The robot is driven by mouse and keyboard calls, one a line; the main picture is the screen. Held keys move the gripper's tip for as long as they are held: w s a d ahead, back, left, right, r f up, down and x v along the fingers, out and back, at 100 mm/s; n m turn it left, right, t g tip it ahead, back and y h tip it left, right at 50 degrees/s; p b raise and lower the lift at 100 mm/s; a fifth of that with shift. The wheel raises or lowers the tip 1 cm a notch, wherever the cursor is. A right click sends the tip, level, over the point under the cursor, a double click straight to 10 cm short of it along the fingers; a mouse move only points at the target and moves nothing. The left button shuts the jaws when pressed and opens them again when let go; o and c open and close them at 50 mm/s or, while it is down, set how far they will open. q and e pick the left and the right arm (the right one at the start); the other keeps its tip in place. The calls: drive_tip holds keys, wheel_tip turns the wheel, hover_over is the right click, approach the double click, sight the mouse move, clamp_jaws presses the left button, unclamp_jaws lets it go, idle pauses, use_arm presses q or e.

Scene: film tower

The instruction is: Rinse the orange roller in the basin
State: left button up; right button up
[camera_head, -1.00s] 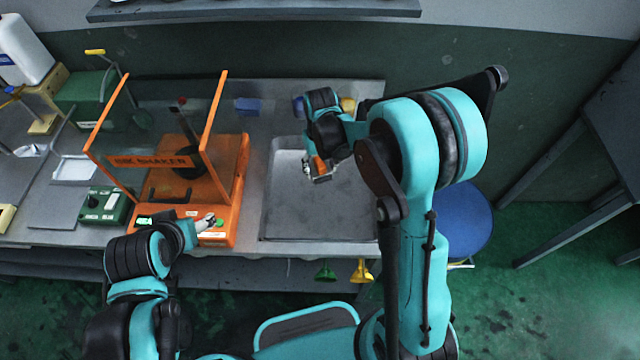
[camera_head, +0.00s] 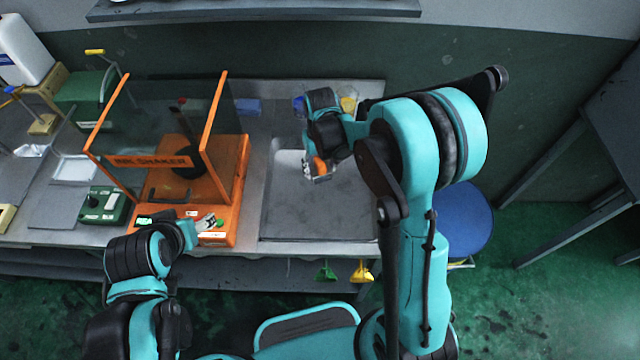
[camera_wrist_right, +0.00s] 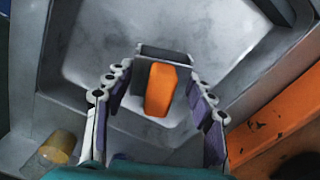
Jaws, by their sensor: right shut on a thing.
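The basin (camera_head: 320,215) is a grey rectangular sink set in the bench. The orange roller (camera_head: 319,166) shows over its upper middle part. In the right wrist view the orange roller (camera_wrist_right: 160,88) lies between my fingers, with the basin's grey floor (camera_wrist_right: 210,35) behind it. My right gripper (camera_head: 318,175) is shut on the roller; its height above the basin floor is unclear. My left gripper (camera_head: 207,222) is at the front panel of the orange shaker, away from the basin; its finger opening is too small to judge.
The orange shaker (camera_head: 240,190) with a clear hood stands just left of the basin. A blue stool (camera_head: 465,222) is right of the bench. A yellowish cup (camera_wrist_right: 58,147) shows in the right wrist view.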

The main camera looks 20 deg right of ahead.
sight(320, 163)
drive_tip(key=shift+r, duration=0.1)
drive_tip(key=shift+r+p, duration=1.4)
drive_tip(key=shift+r, duration=0.6)
drive_tip(key=shift+f, duration=0.1)
